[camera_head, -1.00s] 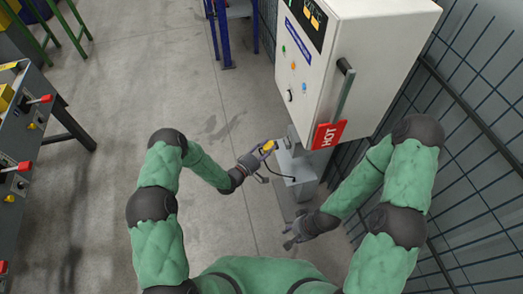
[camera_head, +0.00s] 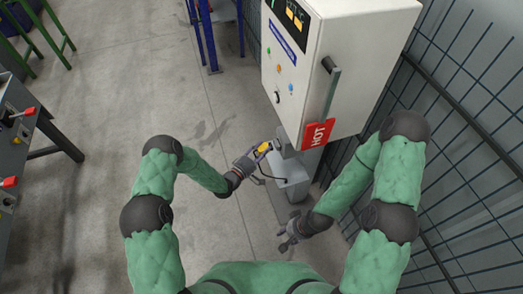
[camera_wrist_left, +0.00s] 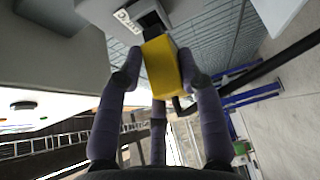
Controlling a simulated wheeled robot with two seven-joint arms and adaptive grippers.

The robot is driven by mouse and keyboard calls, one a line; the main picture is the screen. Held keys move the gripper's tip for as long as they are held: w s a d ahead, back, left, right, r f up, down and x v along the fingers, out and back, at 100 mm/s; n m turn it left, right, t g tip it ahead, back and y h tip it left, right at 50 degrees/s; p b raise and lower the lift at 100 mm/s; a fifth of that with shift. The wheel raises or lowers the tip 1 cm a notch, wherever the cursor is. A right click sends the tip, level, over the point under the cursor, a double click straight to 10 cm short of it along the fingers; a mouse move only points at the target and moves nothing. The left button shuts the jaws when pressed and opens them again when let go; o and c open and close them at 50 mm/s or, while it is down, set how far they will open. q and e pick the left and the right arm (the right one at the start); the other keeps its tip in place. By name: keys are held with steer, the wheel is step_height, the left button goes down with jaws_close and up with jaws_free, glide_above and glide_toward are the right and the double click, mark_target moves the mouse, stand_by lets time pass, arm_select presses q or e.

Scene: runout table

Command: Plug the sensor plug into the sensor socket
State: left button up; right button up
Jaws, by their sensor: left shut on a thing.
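The yellow sensor plug (camera_head: 262,146) is held in my left gripper (camera_head: 260,155), just left of the grey bracket under the cabinet. In the left wrist view the fingers (camera_wrist_left: 160,85) close around the yellow plug body (camera_wrist_left: 161,68). Its dark front end points at a light grey housing with a dark opening, which I take as the sensor socket (camera_wrist_left: 147,20). A label sits beside it, only partly readable. I cannot tell whether the plug tip touches the opening. My right gripper (camera_head: 287,241) hangs lower, apart from everything; its fingers are too small to judge.
Wire mesh fence (camera_head: 470,150) closes the right side. Open floor (camera_head: 110,190) lies to the left.

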arm_select(q)
steer(key=shift+b, duration=0.5)
stand_by(1.2)
steer(key=shift+w+d+b, duration=0.2)
steer(key=shift+d, duration=0.45)
steer(key=shift+w+d+b, duration=0.15)
steer(key=shift+w+d, duration=0.05)
steer(key=shift+d, duration=0.45)
stand_by(0.3)
steer(key=o, duration=1.1)
steer(key=shift+o, duration=0.7)
steer(key=v, duration=1.2)
steer(key=shift+f, duration=0.1)
